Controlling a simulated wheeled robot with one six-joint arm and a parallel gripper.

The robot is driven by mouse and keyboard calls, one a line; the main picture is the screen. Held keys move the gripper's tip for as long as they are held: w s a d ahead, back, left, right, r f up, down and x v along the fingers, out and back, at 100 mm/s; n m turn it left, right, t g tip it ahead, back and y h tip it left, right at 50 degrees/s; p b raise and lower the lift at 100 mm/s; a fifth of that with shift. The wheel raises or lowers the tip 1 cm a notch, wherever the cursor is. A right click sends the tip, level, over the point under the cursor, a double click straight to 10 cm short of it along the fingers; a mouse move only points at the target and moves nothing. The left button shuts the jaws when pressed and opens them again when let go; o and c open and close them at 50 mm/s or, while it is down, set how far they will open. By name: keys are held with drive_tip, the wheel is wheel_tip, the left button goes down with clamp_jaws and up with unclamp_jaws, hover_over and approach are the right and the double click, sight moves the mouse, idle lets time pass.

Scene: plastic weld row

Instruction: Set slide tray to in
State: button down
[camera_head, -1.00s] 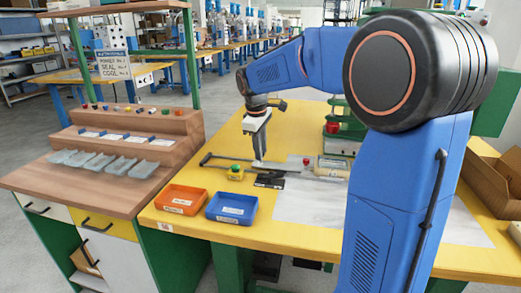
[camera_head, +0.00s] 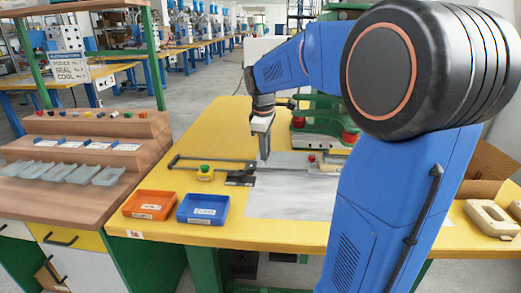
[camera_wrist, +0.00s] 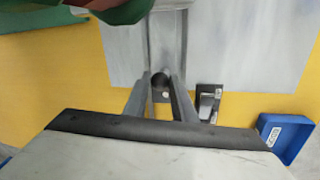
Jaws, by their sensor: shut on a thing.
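The slide tray (camera_wrist: 168,35) is a long grey metal plate in the wrist view, with a small knob (camera_wrist: 161,88) at its near end. In the head view the tray (camera_head: 290,163) lies low on the yellow table, in front of the green press. My gripper (camera_wrist: 163,98) is shut on the knob, one finger on each side; the contact itself is partly hidden. In the head view my gripper (camera_head: 264,157) points down at the tray's left end. The tray's right part is hidden behind my arm.
A green press (camera_head: 318,125) with red knobs stands behind the tray. A black fixture (camera_head: 240,178) and a green-topped button box (camera_head: 205,173) lie left of my gripper. Orange (camera_head: 149,204) and blue (camera_head: 203,208) bins sit at the front edge. A grey sheet (camera_head: 290,200) covers clear table.

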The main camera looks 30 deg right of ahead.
drive_tip(key=shift+d, duration=0.15)
drive_tip(key=c, duration=1.5)
unclamp_jaws()
drive_tip(key=shift+s+d, duration=0.1)
drive_tip(key=shift+s, duration=0.05)
drive_tip(key=shift+r, duration=0.1)
drive_tip(key=a+r, duration=0.1)
drive_tip(key=r, duration=0.4)
drive_tip(key=s+r, duration=0.1)
drive_tip(key=r, duration=0.5)
drive_tip(key=s+a+r, duration=0.1)
drive_tip(key=r, duration=0.5)
drive_tip(key=shift+s+a, duration=0.1)
drive_tip(key=shift+a, duration=0.2)
